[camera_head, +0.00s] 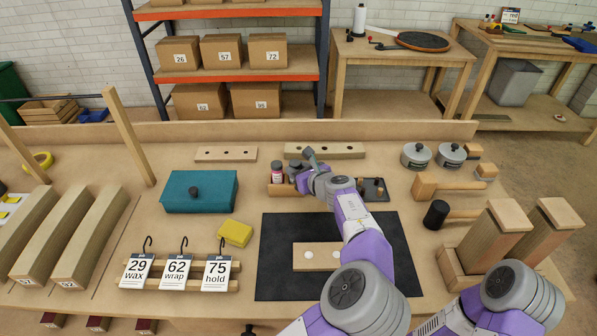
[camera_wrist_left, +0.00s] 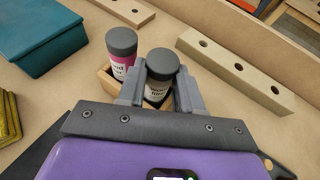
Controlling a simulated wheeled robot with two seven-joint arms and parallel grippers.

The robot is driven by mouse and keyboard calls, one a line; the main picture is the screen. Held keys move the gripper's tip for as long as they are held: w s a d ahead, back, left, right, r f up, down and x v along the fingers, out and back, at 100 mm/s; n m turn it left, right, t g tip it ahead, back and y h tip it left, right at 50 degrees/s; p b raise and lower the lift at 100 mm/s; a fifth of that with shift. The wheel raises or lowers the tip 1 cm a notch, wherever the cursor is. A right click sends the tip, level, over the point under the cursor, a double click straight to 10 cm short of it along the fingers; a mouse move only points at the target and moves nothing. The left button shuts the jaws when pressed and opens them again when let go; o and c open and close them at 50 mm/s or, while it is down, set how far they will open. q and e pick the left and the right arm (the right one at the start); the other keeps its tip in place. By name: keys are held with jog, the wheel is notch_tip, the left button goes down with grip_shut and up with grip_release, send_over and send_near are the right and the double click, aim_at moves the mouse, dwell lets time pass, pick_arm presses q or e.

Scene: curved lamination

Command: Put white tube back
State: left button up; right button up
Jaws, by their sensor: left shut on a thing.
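The white tube (camera_wrist_left: 158,88) has a dark grey cap and stands between the two fingers of my left gripper (camera_wrist_left: 152,88) in the left wrist view, with the fingers shut on it. A tube with a pink and white label (camera_wrist_left: 121,58) stands beside it, also grey-capped; it shows in the head view (camera_head: 277,175) too. Both are at a small wooden holder (camera_head: 283,190). The white tube's lower part is hidden, so I cannot tell whether it is fully seated. My left gripper (camera_head: 300,172) is at the holder in the head view. My right gripper is out of view.
A teal box (camera_head: 200,192) lies left of the holder. A light wooden block with holes (camera_head: 325,151) lies behind, and a black mat (camera_head: 280,270) in front. A yellow sponge (camera_head: 235,233), metal pots (camera_head: 416,156) and mallets (camera_head: 424,187) stand around.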

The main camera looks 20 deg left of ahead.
pick_arm(q)
jog(key=shift+f, duration=0.1)
jog(key=o, duration=0.4)
jog(key=shift+s+d+r, duration=0.1)
jog(key=shift+d+r, duration=0.05)
jog(key=shift+r, duration=0.1)
jog(key=p+v, duration=0.3)
jog(key=v, duration=0.8)
jog(key=shift+s+d+r, duration=0.1)
jog(key=shift+s+d, duration=0.05)
jog(key=shift+s, duration=0.05)
